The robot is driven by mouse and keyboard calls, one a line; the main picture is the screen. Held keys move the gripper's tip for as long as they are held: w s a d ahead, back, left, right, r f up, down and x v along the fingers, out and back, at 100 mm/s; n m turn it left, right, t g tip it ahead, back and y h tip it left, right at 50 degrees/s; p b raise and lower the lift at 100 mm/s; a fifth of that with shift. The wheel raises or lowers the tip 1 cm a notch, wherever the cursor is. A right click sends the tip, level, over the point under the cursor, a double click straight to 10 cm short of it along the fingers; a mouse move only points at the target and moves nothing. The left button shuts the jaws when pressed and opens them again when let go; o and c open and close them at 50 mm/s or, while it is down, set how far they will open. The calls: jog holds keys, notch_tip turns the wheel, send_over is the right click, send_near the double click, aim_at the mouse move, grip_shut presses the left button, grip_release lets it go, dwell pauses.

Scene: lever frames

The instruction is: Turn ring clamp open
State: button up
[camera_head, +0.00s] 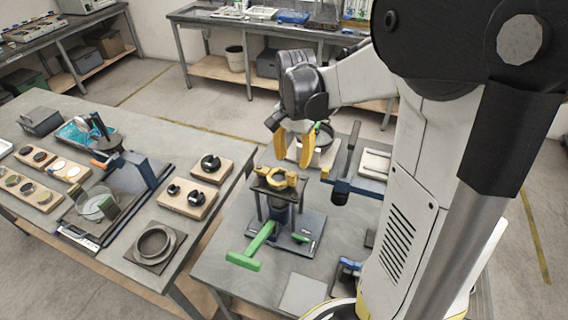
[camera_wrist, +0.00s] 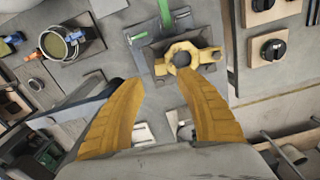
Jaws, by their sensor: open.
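The ring clamp (camera_head: 275,183) is a yellow ring with side lugs, mounted on top of a dark stand on the near right table. It also shows in the wrist view (camera_wrist: 197,56), at the upper middle, with a dark round core in its ring. My gripper (camera_head: 293,152) has yellow fingers pointing down, just above and behind the clamp in the head view. In the wrist view my gripper (camera_wrist: 157,80) has its fingers spread with nothing between them. The right fingertip appears close to the ring; I cannot tell whether they touch.
A green T-shaped handle (camera_head: 252,246) sticks out from the stand's base toward the front left. A blue-and-dark fixture (camera_head: 343,186) stands right of the clamp. The left table (camera_head: 120,262) holds knobs on wooden blocks and a grey ring. A gap separates the two tables.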

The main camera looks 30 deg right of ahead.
aim_at(292, 174)
notch_tip(292, 174, down, 8)
jog(key=shift+w+r+b, duration=0.1)
jog(key=shift+b, duration=0.45)
grip_shut()
